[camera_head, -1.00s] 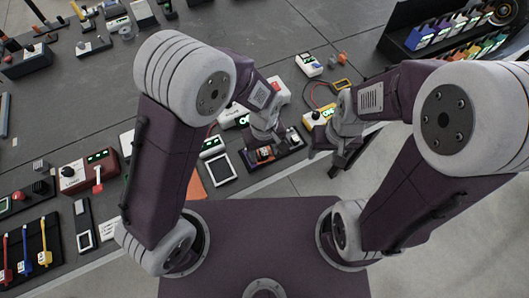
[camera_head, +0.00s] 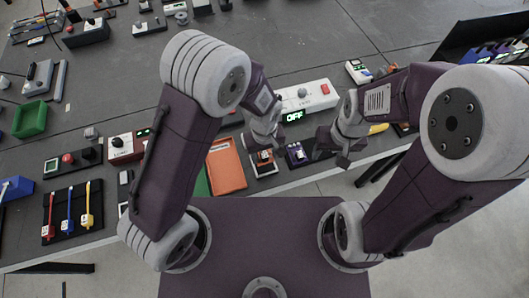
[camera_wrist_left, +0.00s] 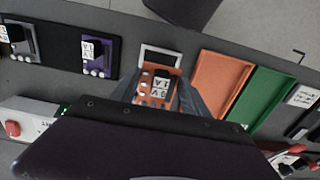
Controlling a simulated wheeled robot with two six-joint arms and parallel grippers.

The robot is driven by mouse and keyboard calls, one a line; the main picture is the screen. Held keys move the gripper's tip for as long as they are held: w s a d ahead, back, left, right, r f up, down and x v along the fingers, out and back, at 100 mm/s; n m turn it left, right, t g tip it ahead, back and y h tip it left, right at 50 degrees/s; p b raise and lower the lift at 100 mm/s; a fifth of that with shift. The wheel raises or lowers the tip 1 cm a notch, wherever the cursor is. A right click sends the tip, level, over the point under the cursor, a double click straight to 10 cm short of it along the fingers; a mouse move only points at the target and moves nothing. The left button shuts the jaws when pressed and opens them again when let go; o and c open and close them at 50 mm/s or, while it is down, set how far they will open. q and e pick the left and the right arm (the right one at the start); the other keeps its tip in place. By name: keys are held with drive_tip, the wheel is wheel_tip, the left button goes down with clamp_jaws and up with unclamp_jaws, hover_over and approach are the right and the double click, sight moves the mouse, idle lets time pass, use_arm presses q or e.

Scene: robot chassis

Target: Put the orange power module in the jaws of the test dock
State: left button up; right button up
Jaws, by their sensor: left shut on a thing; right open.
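My left gripper (camera_head: 264,152) is shut on the orange power module (camera_wrist_left: 158,90), which has a dark labelled face and pale round buttons. In the left wrist view the module sits between the fingers, in front of a white-rimmed dark pad (camera_wrist_left: 160,54). In the head view the module (camera_head: 264,157) shows under the wrist, above that pad (camera_head: 264,171); the height gap is unclear. My right gripper (camera_head: 341,157) is open and empty at the table's front edge. I cannot tell which device is the test dock; no jaws show clearly.
A purple module on a black plate (camera_head: 297,154) lies right of the pad. An orange tray (camera_head: 228,168) and a green tray (camera_wrist_left: 258,96) lie on its other side. A white box reading OFF (camera_head: 308,98) stands behind. A red device (camera_head: 122,149) stands further left.

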use_arm(q)
drive_tip(key=b, duration=0.3)
hover_over(265, 167)
wheel_tip(265, 167, down, 4)
drive_tip(key=shift+f, duration=0.65)
idle(1.1)
drive_tip(key=shift+f+b, duration=0.35)
drive_tip(key=shift+f, duration=0.45)
drive_tip(key=shift+r, duration=0.1)
drive_tip(key=shift+r+p, duration=0.5)
drive_tip(key=shift+p, duration=0.1)
drive_tip(key=shift+p, duration=0.35)
idle(1.2)
